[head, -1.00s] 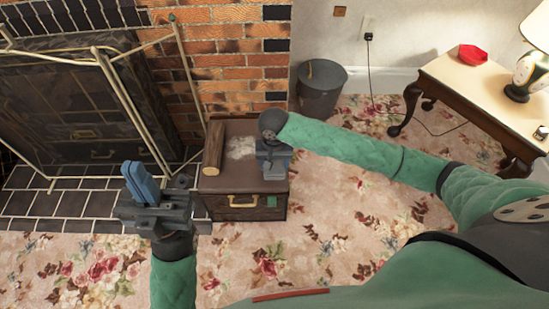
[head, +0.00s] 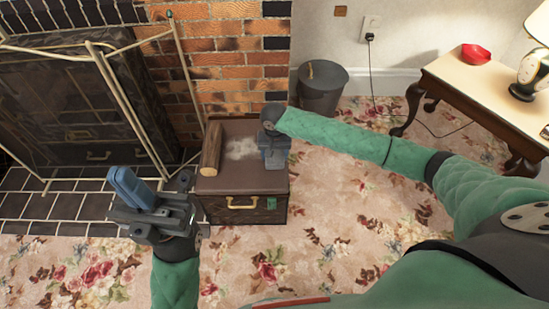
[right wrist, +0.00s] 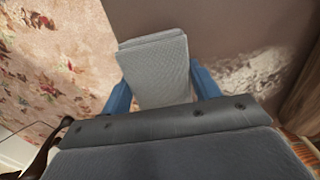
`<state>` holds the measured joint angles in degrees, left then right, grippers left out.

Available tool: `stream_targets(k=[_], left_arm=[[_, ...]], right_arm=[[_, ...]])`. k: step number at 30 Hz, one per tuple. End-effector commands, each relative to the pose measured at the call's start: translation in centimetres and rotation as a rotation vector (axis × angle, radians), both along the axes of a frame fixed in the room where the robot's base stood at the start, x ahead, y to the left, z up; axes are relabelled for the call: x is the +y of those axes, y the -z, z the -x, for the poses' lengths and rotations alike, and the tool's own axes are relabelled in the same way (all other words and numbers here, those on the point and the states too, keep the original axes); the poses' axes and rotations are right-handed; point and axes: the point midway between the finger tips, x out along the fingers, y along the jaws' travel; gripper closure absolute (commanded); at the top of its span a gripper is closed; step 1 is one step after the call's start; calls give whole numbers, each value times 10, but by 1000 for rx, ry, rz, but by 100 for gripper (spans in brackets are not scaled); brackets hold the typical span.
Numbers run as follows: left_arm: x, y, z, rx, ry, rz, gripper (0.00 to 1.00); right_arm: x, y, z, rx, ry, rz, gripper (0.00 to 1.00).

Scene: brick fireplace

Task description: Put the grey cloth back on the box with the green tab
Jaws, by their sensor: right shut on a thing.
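The brown box with the green tab (head: 225,183) stands by the hearth in the head view; its green tab (head: 271,203) is on the front. My right gripper (head: 275,165) is over the right part of the box top, pointing down. In the right wrist view its blue fingers are shut on the folded grey cloth (right wrist: 156,70). The box top (right wrist: 225,40) shows beyond the cloth; I cannot tell whether the cloth touches it.
A log (head: 212,150) lies on the left of the box top, beside a pale dusty patch (head: 243,148). A fire screen (head: 125,90) stands at left. A dark bin (head: 322,88) and a side table (head: 478,88) are at right. Carpet in front is clear.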

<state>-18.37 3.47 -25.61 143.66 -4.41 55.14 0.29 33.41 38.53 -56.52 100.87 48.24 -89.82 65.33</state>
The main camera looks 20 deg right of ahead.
Motion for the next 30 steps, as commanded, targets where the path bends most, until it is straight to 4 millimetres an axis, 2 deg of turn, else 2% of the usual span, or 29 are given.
stream_targets(k=[1,3,14,15,17,28,30], left_arm=[[-1,4,0,-3,9,3,100],[-4,1,-1,-11,20,8,100],[-4,-5,-1,-13,15,9,100],[-3,-3,-1,-12,13,8,100],[-3,-2,-1,-11,12,8,100],[-3,1,-1,-9,13,6,100],[-4,-3,-2,-9,16,5,100]], right_arm=[[0,10,0,0,0,0,60],[0,13,0,-1,-1,0,60],[0,14,0,0,0,0,60],[0,15,0,0,0,0,31],[0,15,0,0,0,0,19],[0,15,0,-1,-1,-1,17],[0,6,0,-2,-1,0,17]])
